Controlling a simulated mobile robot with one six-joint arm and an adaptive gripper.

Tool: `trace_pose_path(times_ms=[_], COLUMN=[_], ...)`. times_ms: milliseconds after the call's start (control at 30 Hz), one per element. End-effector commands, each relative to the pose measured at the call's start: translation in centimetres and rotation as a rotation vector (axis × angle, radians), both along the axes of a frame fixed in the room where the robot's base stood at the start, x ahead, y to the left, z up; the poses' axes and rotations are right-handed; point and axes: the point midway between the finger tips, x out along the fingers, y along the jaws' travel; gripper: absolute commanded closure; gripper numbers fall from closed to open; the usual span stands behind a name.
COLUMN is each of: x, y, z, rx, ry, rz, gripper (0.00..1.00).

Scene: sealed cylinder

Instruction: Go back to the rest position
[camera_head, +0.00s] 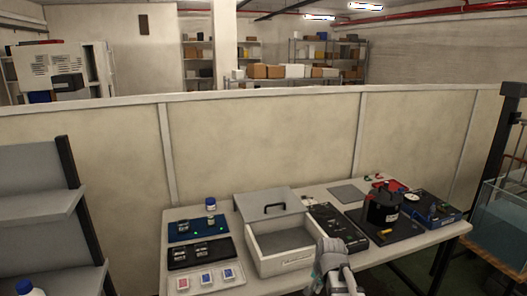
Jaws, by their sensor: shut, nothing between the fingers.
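My gripper (331,250) shows at the bottom centre, raised in front of the table's front edge, by the right corner of a light open box. It is shut and holds nothing. Its fingertips are small and hard to make out in this view. A dark, upright cylinder-shaped device (383,208) stands on a black base on the right part of the table (219,262). My gripper is apart from it, to its left and nearer to me.
The light box (263,255) has its handled lid (268,204) lying behind it. A white bottle (210,206) stands on a blue pad (183,231) at the left. A flat black case (334,227) lies right of the box. A partition wall (260,135) runs behind; shelves (38,205) stand left.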

Motion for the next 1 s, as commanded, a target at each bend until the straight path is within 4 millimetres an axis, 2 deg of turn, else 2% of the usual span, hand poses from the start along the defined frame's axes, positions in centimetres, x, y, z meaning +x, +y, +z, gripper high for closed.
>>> trace_pose_path(times_ms=[33,200,400,600,1000], x=[-1.8,-6.0,-9.4,-10.5,-10.5], y=[0.1,0.3,0.2,0.2,0.2], z=[-0.1,-0.2,-0.3,-0.3,-0.3], rx=[-0.02,-0.082,-0.123,-0.136,-0.137], ry=[0.014,0.063,0.111,0.129,0.129], rz=[0.069,0.322,0.538,0.622,0.625], gripper=[1.0,1.0,1.0,1.0,1.0])
